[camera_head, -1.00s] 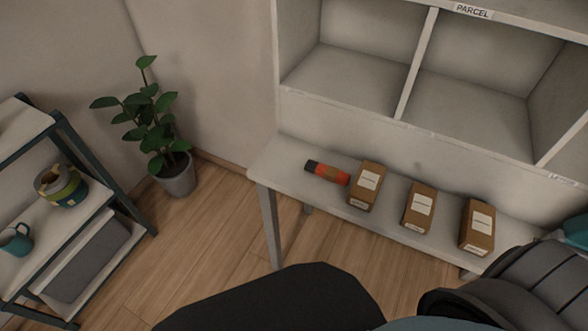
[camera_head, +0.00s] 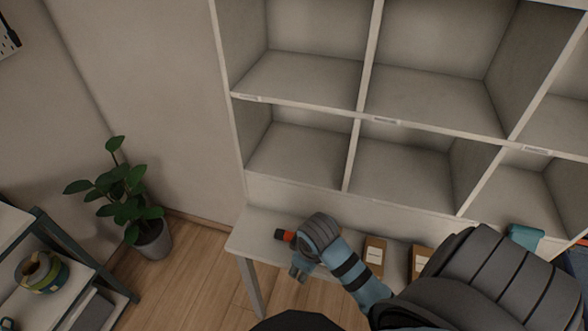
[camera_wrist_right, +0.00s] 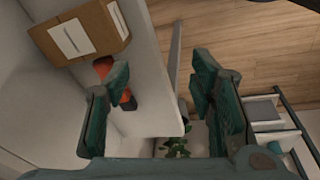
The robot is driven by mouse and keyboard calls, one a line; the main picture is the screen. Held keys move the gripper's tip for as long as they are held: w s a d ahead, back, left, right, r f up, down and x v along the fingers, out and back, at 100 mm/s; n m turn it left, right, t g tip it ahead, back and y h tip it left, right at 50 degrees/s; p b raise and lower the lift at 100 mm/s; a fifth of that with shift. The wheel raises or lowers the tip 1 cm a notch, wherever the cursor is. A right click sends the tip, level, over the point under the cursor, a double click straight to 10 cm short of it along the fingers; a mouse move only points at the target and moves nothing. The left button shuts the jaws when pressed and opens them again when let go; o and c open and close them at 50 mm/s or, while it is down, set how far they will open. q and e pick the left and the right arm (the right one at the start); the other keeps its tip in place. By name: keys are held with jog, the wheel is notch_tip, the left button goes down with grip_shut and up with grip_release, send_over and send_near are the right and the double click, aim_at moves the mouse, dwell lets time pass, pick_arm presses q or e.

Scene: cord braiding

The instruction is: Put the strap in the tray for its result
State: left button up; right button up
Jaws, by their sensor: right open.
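I cannot make out a strap or a tray in either view. My right gripper (camera_head: 298,268) is at the front edge of the white bench (camera_head: 252,228), beside an orange-red and black cylinder (camera_head: 287,235) that my wrist partly hides. In the right wrist view my right gripper (camera_wrist_right: 160,72) is open, its two teal fingers wide apart with nothing held between them. The cylinder (camera_wrist_right: 103,67) shows there partly behind the left finger, lying on the bench. My left gripper is not in view.
Brown cartons (camera_head: 375,252) stand on the bench, one also close to my gripper in the wrist view (camera_wrist_right: 82,35). Empty white cubbyholes (camera_head: 300,150) rise behind. A potted plant (camera_head: 125,205) and a shelf rack (camera_head: 75,255) with a pot (camera_head: 42,275) are at left.

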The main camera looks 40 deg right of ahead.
jog(key=w+d+r+n+g, duration=0.1)
jog(key=w+d+r, duration=0.1)
jog(key=w, duration=0.4)
notch_tip(320, 180, up, 5)
jog(key=n+g, duration=0.1)
jog(key=n, duration=0.1)
send_over(287, 234)
jog(key=shift+y, duration=0.4)
notch_tip(287, 234, down, 14)
jog(key=b, duration=0.3)
grip_shut()
